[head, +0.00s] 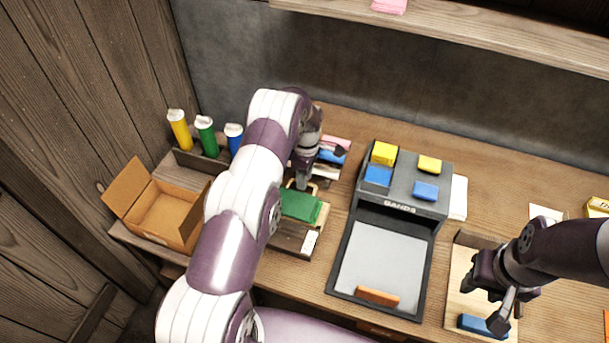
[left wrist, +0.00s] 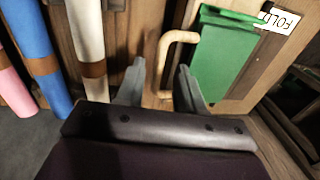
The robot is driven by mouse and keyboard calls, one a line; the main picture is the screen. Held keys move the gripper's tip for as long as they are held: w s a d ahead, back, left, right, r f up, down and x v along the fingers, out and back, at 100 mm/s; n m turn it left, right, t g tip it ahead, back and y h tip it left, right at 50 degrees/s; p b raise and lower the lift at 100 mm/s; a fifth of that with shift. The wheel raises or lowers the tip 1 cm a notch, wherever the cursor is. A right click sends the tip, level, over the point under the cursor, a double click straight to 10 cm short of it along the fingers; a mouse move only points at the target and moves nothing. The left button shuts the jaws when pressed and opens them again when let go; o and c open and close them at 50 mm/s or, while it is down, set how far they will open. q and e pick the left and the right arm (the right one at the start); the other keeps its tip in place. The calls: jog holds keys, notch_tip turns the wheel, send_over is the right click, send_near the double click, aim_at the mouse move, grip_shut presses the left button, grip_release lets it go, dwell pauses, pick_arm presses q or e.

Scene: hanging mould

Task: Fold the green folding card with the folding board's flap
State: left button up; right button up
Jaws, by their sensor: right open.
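The green folding card (head: 300,206) lies on the wooden folding board (head: 290,240), left of the middle of the table. It also shows in the left wrist view (left wrist: 218,60), beside a white "FOLD" label (left wrist: 280,20). A tan looped handle (left wrist: 170,50) stands at the board's edge next to the card. My left gripper (head: 303,184) is over the back of the board. In the left wrist view its two fingers (left wrist: 158,85) are apart, with the handle's lower end between them; I cannot tell whether they touch it. My right gripper (head: 484,304) is open above a light wooden board at the right.
A cardboard box (head: 165,212) and several coloured tubes (head: 207,137) stand at the left. Rolls (head: 330,155) lie behind the folding board. A dark "BANDS" stand (head: 405,185) is right of it. A blue block (head: 482,325) lies near my right gripper.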

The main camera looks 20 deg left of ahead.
pick_arm(q)
grip_shut()
dwell(1.4)
